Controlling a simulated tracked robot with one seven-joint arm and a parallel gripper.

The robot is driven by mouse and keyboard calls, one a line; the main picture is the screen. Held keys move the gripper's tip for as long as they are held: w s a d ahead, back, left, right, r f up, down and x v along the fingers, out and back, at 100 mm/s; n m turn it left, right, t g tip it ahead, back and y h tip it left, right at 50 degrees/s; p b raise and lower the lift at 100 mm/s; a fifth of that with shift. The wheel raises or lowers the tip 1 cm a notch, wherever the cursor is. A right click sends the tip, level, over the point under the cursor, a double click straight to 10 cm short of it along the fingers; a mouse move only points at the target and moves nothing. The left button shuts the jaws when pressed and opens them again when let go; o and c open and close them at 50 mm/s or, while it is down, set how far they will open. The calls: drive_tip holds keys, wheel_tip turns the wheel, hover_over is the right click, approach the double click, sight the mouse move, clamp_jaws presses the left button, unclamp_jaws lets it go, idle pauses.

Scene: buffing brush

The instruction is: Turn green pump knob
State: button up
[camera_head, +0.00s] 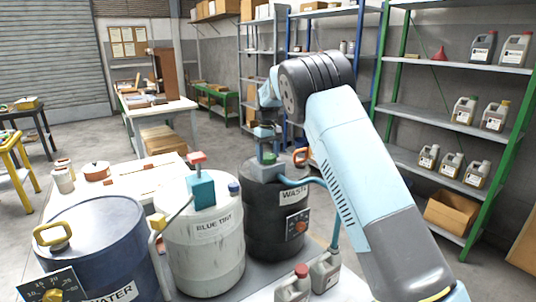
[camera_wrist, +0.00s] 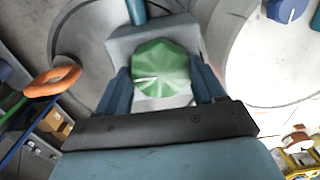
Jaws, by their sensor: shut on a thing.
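The green pump knob (camera_wrist: 161,69) is faceted, with a white mark pointing left in the wrist view. It sits on a grey-blue pump head on top of the black WASTE drum (camera_head: 262,222). My gripper (camera_wrist: 160,82) has one dark blue finger on each side of the knob and is shut on it. In the head view my gripper (camera_head: 266,142) comes down from above onto the drum top, and a little of the green knob (camera_head: 269,157) shows below it.
The white BLUE TINT drum (camera_head: 213,255) with a teal pump stands to the left, and the blue WATER drum (camera_head: 100,250) farther left. An orange ring handle (camera_wrist: 52,81) is beside the knob. Jugs (camera_head: 326,271) stand in front. Shelves (camera_head: 455,65) line the right.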

drive_tip(key=shift+m, duration=0.4)
drive_tip(key=shift+c, duration=0.3)
drive_tip(key=m, duration=0.2)
drive_tip(key=shift+m, duration=0.4)
drive_tip(key=m, duration=0.3)
drive_tip(key=shift+m, duration=0.3)
drive_tip(key=m, duration=0.4)
drive_tip(key=shift+m, duration=0.3)
drive_tip(key=m, duration=0.3)
drive_tip(key=shift+m, duration=0.3)
drive_tip(key=m, duration=1)
drive_tip(key=shift+r+m, duration=0.1)
drive_tip(key=shift+m, duration=0.2)
